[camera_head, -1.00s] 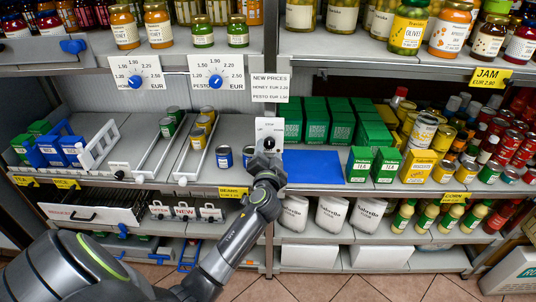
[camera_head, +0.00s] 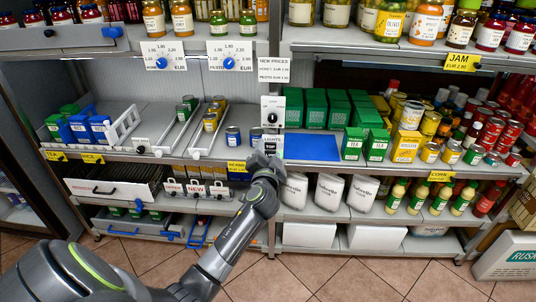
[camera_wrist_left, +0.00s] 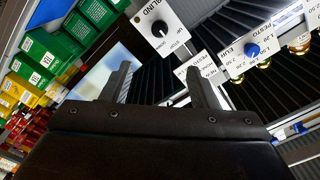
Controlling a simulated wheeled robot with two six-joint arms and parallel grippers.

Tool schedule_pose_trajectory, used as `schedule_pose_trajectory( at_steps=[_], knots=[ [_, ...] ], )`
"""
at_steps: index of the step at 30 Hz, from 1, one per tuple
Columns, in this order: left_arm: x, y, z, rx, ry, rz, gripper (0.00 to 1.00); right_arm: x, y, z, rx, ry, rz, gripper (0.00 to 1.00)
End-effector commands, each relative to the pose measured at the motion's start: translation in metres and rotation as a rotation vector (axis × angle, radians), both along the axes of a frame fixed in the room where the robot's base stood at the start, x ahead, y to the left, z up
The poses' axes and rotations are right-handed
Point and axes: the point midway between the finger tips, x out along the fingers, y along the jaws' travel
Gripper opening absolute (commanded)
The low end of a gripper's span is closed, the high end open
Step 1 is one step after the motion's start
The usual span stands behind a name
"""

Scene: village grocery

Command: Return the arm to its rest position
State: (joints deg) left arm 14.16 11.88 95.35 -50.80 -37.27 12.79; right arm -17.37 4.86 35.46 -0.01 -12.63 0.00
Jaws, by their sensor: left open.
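My left arm (camera_head: 240,235) reaches up from the lower left in the head view. Its gripper (camera_head: 266,160) is in front of the shelf post, just below the white panel with a black knob (camera_head: 272,112). In the left wrist view my left gripper (camera_wrist_left: 160,75) has its two fingers apart with nothing between them. Beyond the fingers is a white panel marked BLIND (camera_wrist_left: 161,28) with a black knob. I cannot tell the exact gap between gripper and post. My right gripper is not in view.
Shelves with jars, cans and green tea boxes (camera_head: 315,105) stand ahead. A blue mat (camera_head: 308,147) lies on the middle shelf right of the gripper. Tiled floor (camera_head: 330,275) is clear in front.

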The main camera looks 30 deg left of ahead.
Motion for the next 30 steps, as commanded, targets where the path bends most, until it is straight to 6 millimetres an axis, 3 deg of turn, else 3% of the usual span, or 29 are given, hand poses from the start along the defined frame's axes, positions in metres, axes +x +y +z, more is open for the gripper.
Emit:
schedule_pose_trajectory(
  at_steps=[7, 17, 20, 23, 26, 30],
  knots=[
    [0.0, 0.0, 0.0, 0.0, 0.0, 0.0, 0.54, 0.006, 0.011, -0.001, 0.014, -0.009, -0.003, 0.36],
    [-0.001, 0.0, -0.007, -0.005, 0.013, -0.002, 0.54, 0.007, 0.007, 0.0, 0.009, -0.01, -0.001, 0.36],
    [-0.004, 0.001, -0.038, -0.028, 0.071, -0.011, 0.54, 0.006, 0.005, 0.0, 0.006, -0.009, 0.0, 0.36],
    [-0.014, 0.002, -0.096, -0.079, 0.176, -0.028, 0.54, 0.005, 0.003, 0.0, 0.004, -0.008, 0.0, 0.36],
    [-0.037, 0.001, -0.17, -0.15, 0.307, -0.043, 0.54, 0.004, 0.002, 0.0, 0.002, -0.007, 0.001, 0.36],
    [-0.086, -0.002, -0.266, -0.263, 0.477, -0.051, 0.54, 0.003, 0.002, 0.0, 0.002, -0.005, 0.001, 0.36]
  ],
)
